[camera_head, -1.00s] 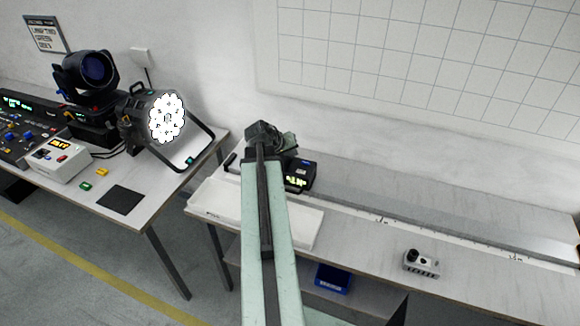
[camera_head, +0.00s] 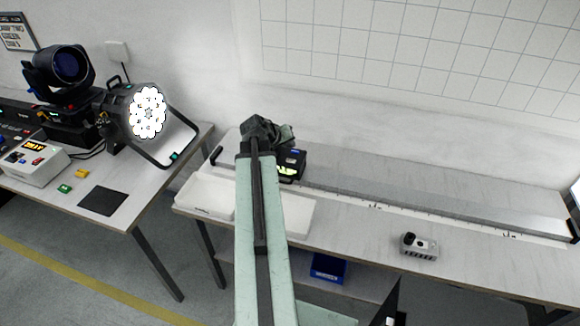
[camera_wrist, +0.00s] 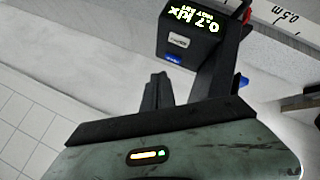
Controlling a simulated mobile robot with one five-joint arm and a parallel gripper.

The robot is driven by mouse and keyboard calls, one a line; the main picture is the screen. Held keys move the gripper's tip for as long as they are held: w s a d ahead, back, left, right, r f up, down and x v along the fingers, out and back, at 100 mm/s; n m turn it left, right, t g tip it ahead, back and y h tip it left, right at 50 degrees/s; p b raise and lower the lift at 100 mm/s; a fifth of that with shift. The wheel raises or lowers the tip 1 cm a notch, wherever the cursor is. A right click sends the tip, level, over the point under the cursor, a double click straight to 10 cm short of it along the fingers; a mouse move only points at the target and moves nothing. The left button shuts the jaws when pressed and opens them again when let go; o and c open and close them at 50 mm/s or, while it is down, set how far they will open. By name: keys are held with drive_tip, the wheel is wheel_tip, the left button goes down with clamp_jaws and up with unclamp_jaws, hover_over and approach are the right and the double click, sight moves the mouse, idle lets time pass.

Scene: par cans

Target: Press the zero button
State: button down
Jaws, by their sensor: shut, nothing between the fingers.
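A black meter (camera_head: 290,163) with a lit yellow-green display stands on the right bench, partly behind my arm. In the wrist view the meter (camera_wrist: 192,38) appears upside down, and its display reads about 0.7 klx. Its face has a pale key (camera_wrist: 178,41) and a blue key (camera_wrist: 173,59); their labels are too small to read, so I cannot tell which is zero. My gripper (camera_head: 268,132) is shut and empty. In the wrist view its dark fingers (camera_wrist: 158,90) point toward the meter's blue-key end and look apart from it.
A long rail with a marked scale (camera_head: 400,205) runs along the bench. A white tray (camera_head: 205,196) lies at the bench's left. A small grey box (camera_head: 419,246) with a black knob stands to the right. A lit par can (camera_head: 147,112) faces the bench from the left table.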

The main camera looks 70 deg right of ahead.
drive_tip(key=shift+f+b, duration=1.75)
drive_tip(key=shift+f, duration=0.6)
drive_tip(key=shift+f+b, duration=0.45)
drive_tip(key=shift+f+b, duration=0.35)
idle(0.3)
idle(0.4)
drive_tip(key=shift+r+p, duration=0.8)
drive_tip(key=shift+r, duration=0.1)
wheel_tip(320, 180, up, 5)
drive_tip(key=p, duration=0.5)
